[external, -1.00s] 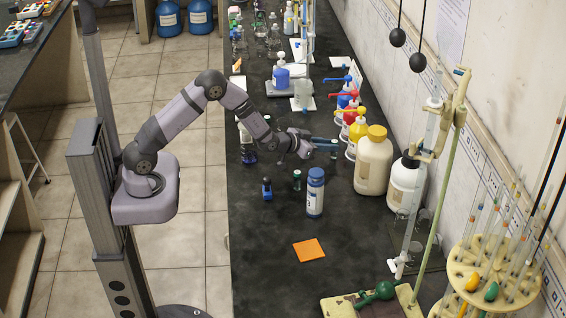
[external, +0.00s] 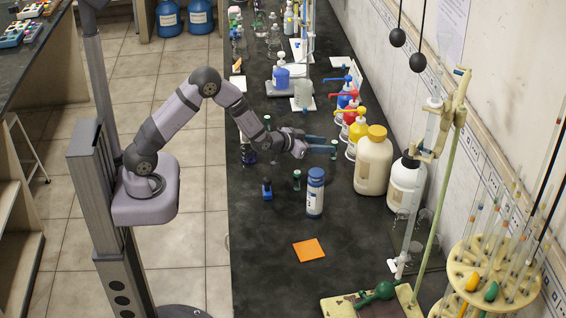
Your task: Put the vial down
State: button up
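A small vial (external: 334,150) with a dark green cap stands upright on the dark bench top, left of the pump bottles. My gripper (external: 325,143) is just left of it, low over the bench, with its fingers pointing right towards the vial. The two blue-grey fingers show a gap between them and look open. The fingertips are close beside the vial; whether they still touch it is too small to tell.
A blue bottle with a white label (external: 315,192), a green-capped vial (external: 296,180) and a small blue item (external: 267,188) stand nearer the camera. A cream jug (external: 373,162) and pump bottles (external: 357,131) stand on the right. The bench around the orange square (external: 309,250) is clear.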

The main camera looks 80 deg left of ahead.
jog(key=b+v, duration=0.1)
jog(key=v, duration=0.8)
jog(key=shift+s+d, duration=0.15)
jog(key=shift+s, duration=0.1)
jog(key=s+d+r+m+g+h+p, duration=0.2)
jog(key=s+d+g+h+p, duration=0.25)
jog(key=s+d, duration=0.65)
jog(key=s+d+f+m+g, duration=0.1)
jog(key=s+d+f+g, duration=0.1)
jog(key=s, duration=0.6)
jog(key=s+d+f+m+g+b, duration=0.1)
jog(key=s+d+g, duration=0.4)
jog(key=s, duration=0.4)
jog(key=shift+f+g, duration=0.35)
jog(key=shift+g, duration=0.1)
